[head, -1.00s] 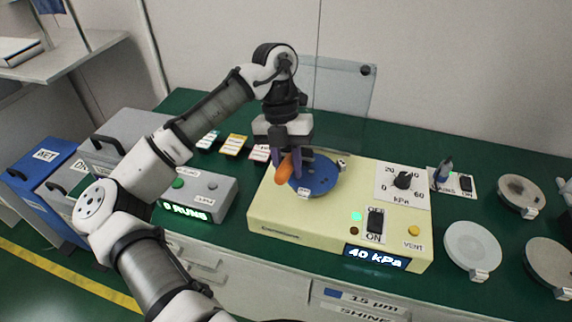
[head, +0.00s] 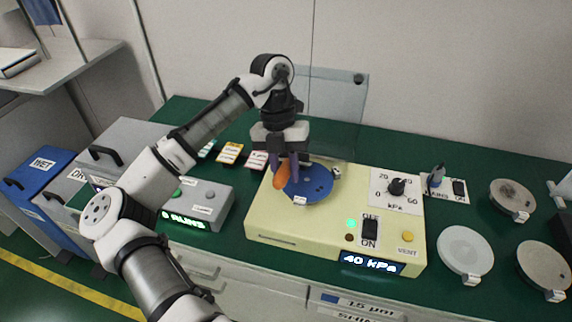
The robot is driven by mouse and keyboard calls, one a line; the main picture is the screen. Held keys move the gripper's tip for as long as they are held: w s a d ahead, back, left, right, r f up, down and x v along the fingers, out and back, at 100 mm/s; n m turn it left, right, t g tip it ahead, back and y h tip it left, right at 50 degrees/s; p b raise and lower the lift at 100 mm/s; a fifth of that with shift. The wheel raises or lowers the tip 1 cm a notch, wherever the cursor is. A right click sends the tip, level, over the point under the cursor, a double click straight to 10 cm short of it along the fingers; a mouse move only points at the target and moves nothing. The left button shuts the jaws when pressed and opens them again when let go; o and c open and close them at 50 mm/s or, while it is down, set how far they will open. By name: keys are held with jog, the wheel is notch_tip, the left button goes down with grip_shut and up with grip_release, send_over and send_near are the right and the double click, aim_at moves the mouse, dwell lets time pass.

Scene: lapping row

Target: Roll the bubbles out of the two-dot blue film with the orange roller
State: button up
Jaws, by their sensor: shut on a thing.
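The blue film (head: 314,183) lies as a round disc on top of the cream vacuum unit (head: 275,223), with a small white tag at its front edge. Its dots and any bubbles are too small to make out. My gripper (head: 286,168) points down at the left part of the film and is shut on the orange roller (head: 281,178). The roller is at the film's left side; whether it touches the film cannot be told. The fingers hide part of the roller and the film's left rear.
The unit has a kPa dial (head: 396,187), an ON/OFF switch (head: 370,229), a yellow vent button (head: 407,238) and a display reading 40 kPa (head: 371,264). A grey counter box (head: 206,207) stands left. A pale disc (head: 465,249) and other discs lie right. A clear panel (head: 335,105) stands behind.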

jog(key=shift+s+a+p, duration=0.2)
jog(key=shift+s+p, duration=0.05)
jog(key=shift+s, duration=0.45)
jog(key=shift+s+a+p, duration=0.2)
jog(key=shift+s+p, duration=0.05)
jog(key=shift+s, duration=0.4)
jog(key=shift+s, duration=0.1)
jog(key=shift+s+a+p, duration=0.3)
jog(key=shift+s, duration=0.5)
jog(key=shift+s+a+p, duration=0.25)
jog(key=shift+s, duration=0.5)
jog(key=shift+r, duration=0.15)
notch_tip(320, 180, up, 8)
jog(key=p, duration=0.8)
send_over(275, 182)
jog(key=shift+s+d, duration=0.15)
jog(key=shift+s, duration=0.2)
